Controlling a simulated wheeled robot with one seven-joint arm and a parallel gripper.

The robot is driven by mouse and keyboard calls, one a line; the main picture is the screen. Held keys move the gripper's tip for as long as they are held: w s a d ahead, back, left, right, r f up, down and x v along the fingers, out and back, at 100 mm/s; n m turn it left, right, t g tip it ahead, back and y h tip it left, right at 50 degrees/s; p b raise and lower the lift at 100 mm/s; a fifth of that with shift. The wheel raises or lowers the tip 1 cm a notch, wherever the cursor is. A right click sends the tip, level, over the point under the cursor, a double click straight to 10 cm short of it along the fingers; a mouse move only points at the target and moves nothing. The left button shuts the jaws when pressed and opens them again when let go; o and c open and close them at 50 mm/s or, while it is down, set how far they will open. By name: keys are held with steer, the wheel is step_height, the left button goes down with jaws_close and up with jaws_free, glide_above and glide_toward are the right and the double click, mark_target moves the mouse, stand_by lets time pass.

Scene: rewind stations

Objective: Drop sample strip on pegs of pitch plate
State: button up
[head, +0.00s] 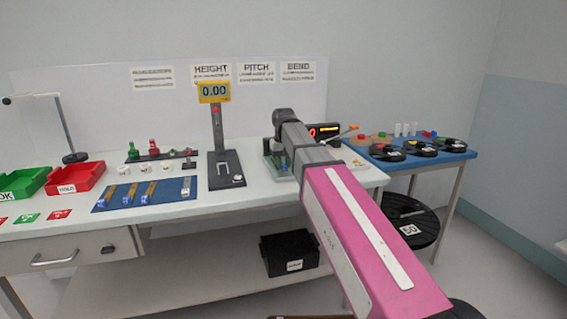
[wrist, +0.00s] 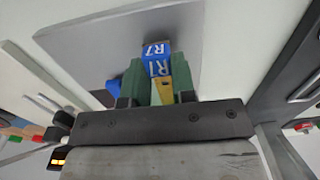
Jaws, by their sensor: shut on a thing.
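My gripper (wrist: 158,88) shows in the wrist view, shut on the sample strip (wrist: 158,62), which has a blue end marked R7 and a yellowish body. Green pieces stand on both sides of the strip at the jaws. A flat grey plate (wrist: 95,50) lies beyond the strip; I cannot tell whether the strip touches it. In the head view my pink and grey arm reaches over the bench to the station under the PITCH and BEND signs and hides my gripper and the strip.
A blue mat (head: 168,202) with several strips lies left on the bench (head: 235,198). The height gauge (head: 218,130) reads 0.00 and stands just left of my arm. A blue table (head: 445,156) with reels is at right.

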steer(key=shift+f, duration=0.45)
steer(key=o, duration=1)
step_height(320, 180, up, 11)
steer(key=shift+f, duration=0.1)
steer(key=shift+s, duration=0.1)
